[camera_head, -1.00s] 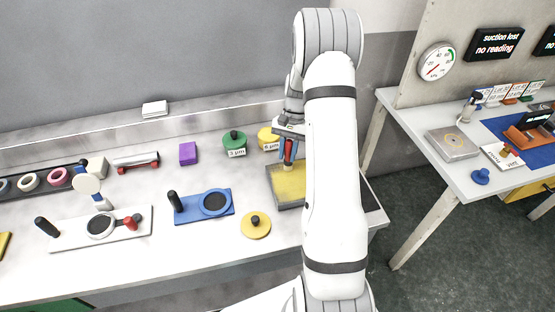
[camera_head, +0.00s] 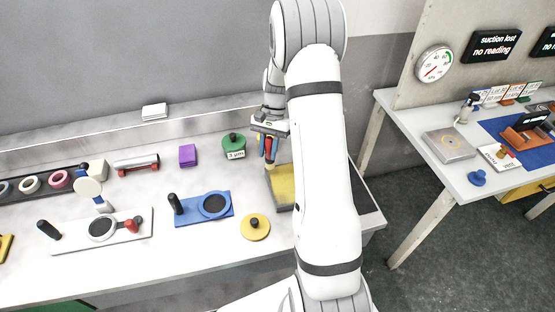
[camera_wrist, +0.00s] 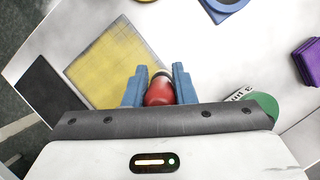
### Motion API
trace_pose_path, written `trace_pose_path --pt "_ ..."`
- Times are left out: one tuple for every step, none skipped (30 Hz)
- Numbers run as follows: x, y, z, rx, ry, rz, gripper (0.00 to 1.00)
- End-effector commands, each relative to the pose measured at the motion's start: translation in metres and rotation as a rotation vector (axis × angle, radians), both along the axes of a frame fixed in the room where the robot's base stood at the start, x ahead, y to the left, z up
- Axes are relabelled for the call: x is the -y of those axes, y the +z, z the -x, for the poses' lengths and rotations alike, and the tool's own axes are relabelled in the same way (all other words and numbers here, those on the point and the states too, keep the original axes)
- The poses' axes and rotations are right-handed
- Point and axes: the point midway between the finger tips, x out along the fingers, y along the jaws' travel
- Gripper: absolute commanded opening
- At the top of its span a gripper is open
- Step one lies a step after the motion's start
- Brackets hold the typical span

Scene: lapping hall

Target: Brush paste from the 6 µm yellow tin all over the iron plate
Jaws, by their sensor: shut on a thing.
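My gripper (camera_head: 268,148) is shut on a brush with a red handle (camera_wrist: 160,90), held between its blue fingers. The brush's bristle tip cannot be made out. The iron plate (camera_head: 283,188) lies partly behind my arm, with yellow over most of its top. In the wrist view the plate (camera_wrist: 108,66) is left of the fingers, with yellow paste spread broadly and unevenly and greyish edges. The 6 µm yellow tin is hidden behind my gripper. A yellow lid with a black knob (camera_head: 255,227) lies on the bench in front.
A green 3 µm tin (camera_head: 234,146) stands just left of my gripper. A purple block (camera_head: 187,155), a blue plate with a ring (camera_head: 205,207) and a white board with a black handle (camera_head: 75,232) lie further left. A dark pad (camera_wrist: 45,90) lies beside the iron plate.

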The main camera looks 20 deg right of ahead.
Motion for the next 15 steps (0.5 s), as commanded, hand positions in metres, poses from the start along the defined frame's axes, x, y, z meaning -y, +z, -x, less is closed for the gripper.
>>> trace_pose_path --pt "0.0 0.008 0.0 0.001 0.0 0.001 0.0" --pt "0.0 0.011 0.0 0.0 0.0 0.0 0.0" --pt "0.0 0.014 0.0 0.0 0.0 0.0 0.0" --pt "0.001 0.017 0.0 0.0 0.0 0.0 0.0" --pt "0.001 0.02 0.0 0.0 -0.001 0.0 0.0" --pt "0.001 0.024 0.0 0.001 -0.001 0.0 0.0" --pt "0.001 0.026 0.0 0.001 -0.001 0.0 0.0" --pt "0.001 0.029 0.0 0.001 -0.001 0.0 0.0" --pt "0.001 0.032 0.0 0.001 -0.001 0.0 0.0" --pt "0.001 0.034 0.0 0.001 -0.001 0.0 0.0" --pt "0.001 0.036 0.0 0.002 -0.001 0.001 0.0" --pt "0.001 0.038 0.0 0.001 -0.001 0.0 0.0" --pt "0.001 0.039 0.0 0.001 -0.001 0.0 0.0" --pt "0.001 0.04 0.0 0.001 -0.002 0.001 0.0" --pt "0.001 0.041 0.0 0.001 -0.002 0.001 0.0"
